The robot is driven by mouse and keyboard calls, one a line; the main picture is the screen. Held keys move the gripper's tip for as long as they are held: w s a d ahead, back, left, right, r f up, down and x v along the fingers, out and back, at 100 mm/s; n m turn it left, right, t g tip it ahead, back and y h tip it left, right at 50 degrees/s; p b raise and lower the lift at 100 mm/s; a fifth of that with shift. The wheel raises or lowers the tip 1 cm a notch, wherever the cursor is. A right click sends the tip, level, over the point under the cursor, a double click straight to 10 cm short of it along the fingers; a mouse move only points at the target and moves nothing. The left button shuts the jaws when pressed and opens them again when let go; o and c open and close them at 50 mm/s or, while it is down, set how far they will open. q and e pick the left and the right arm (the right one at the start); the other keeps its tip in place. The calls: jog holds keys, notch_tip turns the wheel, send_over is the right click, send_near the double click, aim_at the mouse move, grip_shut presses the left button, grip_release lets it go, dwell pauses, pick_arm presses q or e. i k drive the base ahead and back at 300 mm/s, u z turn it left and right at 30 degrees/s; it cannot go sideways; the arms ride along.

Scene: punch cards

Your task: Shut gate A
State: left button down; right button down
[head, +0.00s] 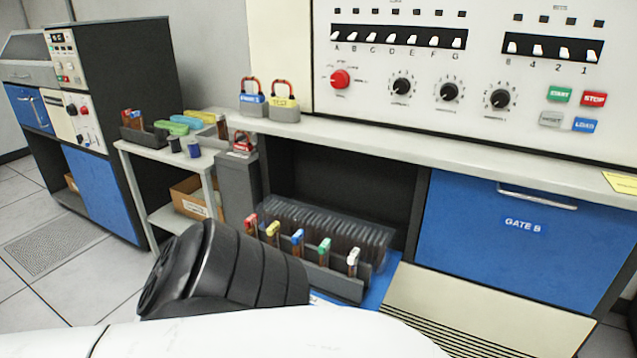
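Left of the closed blue gate B (523,224), the bay (345,180) under the console counter is open and dark inside. A blue panel (384,292), which looks like gate A, lies low in front of this bay, apparently swung down. Most of it is hidden by a card rack and by my black and white arm parts. Neither gripper shows in the view.
A control panel (480,80) with switches and knobs rises above the counter (420,150). Two padlocks (284,100) stand on the counter. A grey post with a red padlock (243,141) stands left of the bay. A side table (150,150) holds small blocks.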

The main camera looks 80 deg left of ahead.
aim_at(377, 265)
jog(key=k, duration=0.65)
jog(key=u, duration=1.8)
jog(key=i, duration=0.5)
